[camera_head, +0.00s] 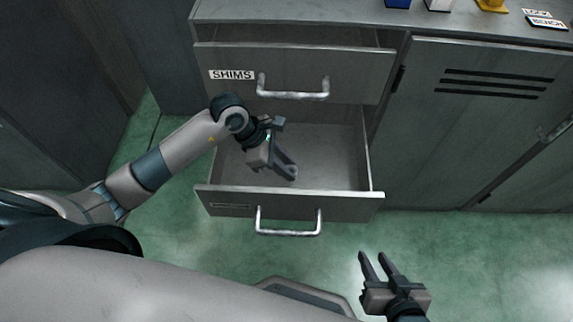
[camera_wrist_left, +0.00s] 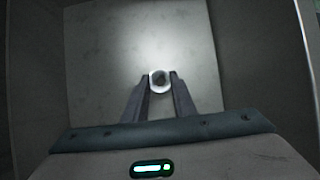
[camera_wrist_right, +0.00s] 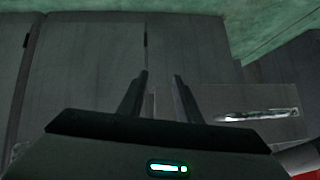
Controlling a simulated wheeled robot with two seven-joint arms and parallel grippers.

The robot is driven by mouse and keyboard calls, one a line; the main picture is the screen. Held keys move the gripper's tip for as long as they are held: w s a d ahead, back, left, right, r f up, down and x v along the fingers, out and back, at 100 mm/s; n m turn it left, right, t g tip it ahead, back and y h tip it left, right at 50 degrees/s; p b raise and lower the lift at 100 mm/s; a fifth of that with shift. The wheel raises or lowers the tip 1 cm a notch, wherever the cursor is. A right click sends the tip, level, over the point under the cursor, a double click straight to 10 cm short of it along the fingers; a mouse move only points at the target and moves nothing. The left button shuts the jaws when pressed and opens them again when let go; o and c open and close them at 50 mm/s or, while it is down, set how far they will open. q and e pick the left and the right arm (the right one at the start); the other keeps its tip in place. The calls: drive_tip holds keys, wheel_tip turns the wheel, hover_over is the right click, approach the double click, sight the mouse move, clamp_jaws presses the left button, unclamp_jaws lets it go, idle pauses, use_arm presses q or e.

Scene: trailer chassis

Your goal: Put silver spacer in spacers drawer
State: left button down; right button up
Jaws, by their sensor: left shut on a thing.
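The silver spacer (camera_wrist_left: 159,79) is a small round ring, seen between the fingertips of my left gripper (camera_wrist_left: 159,88) in the left wrist view. In the head view my left gripper (camera_head: 285,172) reaches down into the open lower drawer (camera_head: 335,150); the spacer cannot be made out there. The gripper is shut on the spacer above the bare drawer floor. The drawer's label is too dark to read. My right gripper (camera_head: 381,268) is open and empty in front of the cabinet; its parted fingers also show in the right wrist view (camera_wrist_right: 160,85).
The drawer labelled SHIMS (camera_head: 350,72) stands slightly open above the lower drawer. A closed cabinet door (camera_head: 480,130) is on the right. The countertop (camera_head: 300,10) holds a blue item (camera_head: 397,3), a white item and a yellow item (camera_head: 491,5). Green floor is clear in front.

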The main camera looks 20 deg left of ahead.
use_arm(q)
drive_tip(key=shift+f, duration=0.1)
use_arm(e)
drive_tip(key=shift+w+a+r, duration=0.15)
drive_tip(key=shift+w+r, duration=0.1)
use_arm(q)
drive_tip(key=c, duration=1.5)
unclamp_jaws()
drive_tip(key=shift+o, duration=0.2)
use_arm(e)
drive_tip(key=shift+r+t, duration=0.1)
drive_tip(key=shift+t, duration=0.2)
drive_tip(key=shift+s, duration=0.1)
use_arm(q)
drive_tip(key=shift+a+r, duration=0.2)
drive_tip(key=shift+r, duration=0.2)
drive_tip(key=p+v, duration=0.1)
drive_tip(key=v, duration=1)
drive_tip(key=shift+r, duration=0.2)
use_arm(e)
drive_tip(key=shift+s+d+f+g+h, duration=0.3)
drive_tip(key=shift+s+d+f+g, duration=0.5)
drive_tip(key=shift+s+f+g, duration=0.2)
